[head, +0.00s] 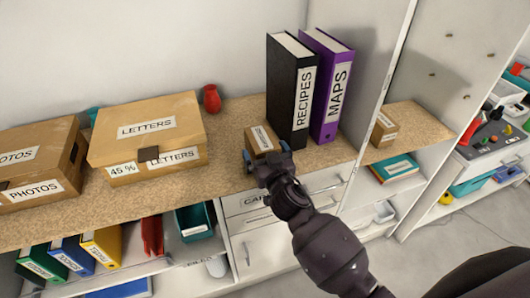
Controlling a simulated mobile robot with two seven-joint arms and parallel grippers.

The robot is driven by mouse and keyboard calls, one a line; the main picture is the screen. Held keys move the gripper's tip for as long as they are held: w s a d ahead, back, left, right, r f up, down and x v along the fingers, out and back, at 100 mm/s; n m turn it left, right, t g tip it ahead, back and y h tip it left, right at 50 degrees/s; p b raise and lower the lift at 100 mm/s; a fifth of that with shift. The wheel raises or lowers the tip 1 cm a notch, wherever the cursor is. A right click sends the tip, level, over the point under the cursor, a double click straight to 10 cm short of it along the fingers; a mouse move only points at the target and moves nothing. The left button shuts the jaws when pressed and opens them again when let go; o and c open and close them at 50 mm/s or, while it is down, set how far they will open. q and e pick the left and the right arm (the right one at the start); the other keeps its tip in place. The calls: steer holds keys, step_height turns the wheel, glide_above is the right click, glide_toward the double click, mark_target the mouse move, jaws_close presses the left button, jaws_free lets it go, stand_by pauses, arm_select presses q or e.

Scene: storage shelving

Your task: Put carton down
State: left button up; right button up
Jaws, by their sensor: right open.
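A small brown carton (258,136) with a white label stands on the speckled shelf top (225,180), in front of the black RECIPES binder. My right gripper (267,155) comes in from the lower right and is at the carton's near side. Its jaws are open, with the fingers around the lower part of the carton. The gripper hides the carton's lower front. Whether the fingers touch it I cannot tell. My left gripper is not in view.
The RECIPES binder (288,95) and purple MAPS binder (326,85) stand behind. The LETTERS box (120,150), PHOTOS box (30,165) and a red vase (211,98) are left. Another small carton (384,130) stands right, past an upright panel (385,70). Drawers (255,222) lie below.

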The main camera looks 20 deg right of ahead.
steer(key=s, duration=1.1)
steer(key=shift+s+d+b, duration=0.2)
steer(key=shift+s+b, duration=0.2)
steer(key=s+d+f+g, duration=0.3)
steer(key=s+d+f, duration=0.2)
steer(key=s+f, duration=0.2)
steer(key=s+d+f+g, duration=0.3)
steer(key=s+d+f, duration=0.2)
steer(key=f, duration=0.5)
steer(key=s, duration=0.2)
steer(key=shift+s+d+f+n+h, duration=0.2)
steer(key=shift+s+d+n+h, duration=0.1)
steer(key=shift+s+d+h, duration=0.1)
